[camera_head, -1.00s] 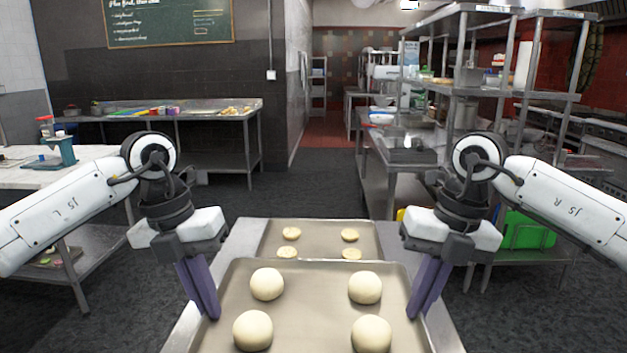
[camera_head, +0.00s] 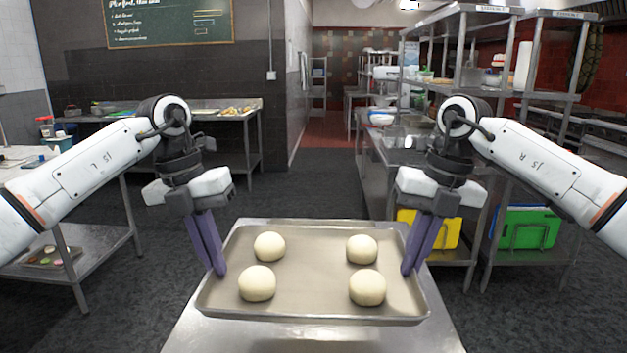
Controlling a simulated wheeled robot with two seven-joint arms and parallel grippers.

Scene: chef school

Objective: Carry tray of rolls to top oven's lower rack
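The tray of rolls (camera_head: 312,305) is a shallow metal tray with several pale round rolls, among them one at the near left (camera_head: 257,283) and one at the near right (camera_head: 367,288). It appears raised above a steel table (camera_head: 310,338). My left gripper (camera_head: 219,272) is shut on the tray's left rim, and my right gripper (camera_head: 408,272) is shut on its right rim. The tray looks about level.
A steel counter and shelving (camera_head: 400,150) stand ahead on the right, with yellow (camera_head: 440,232) and green (camera_head: 525,228) boards below. A worktable (camera_head: 85,250) is at the left. A chalkboard (camera_head: 170,22) hangs on the back wall. An open floor aisle (camera_head: 320,180) runs between them.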

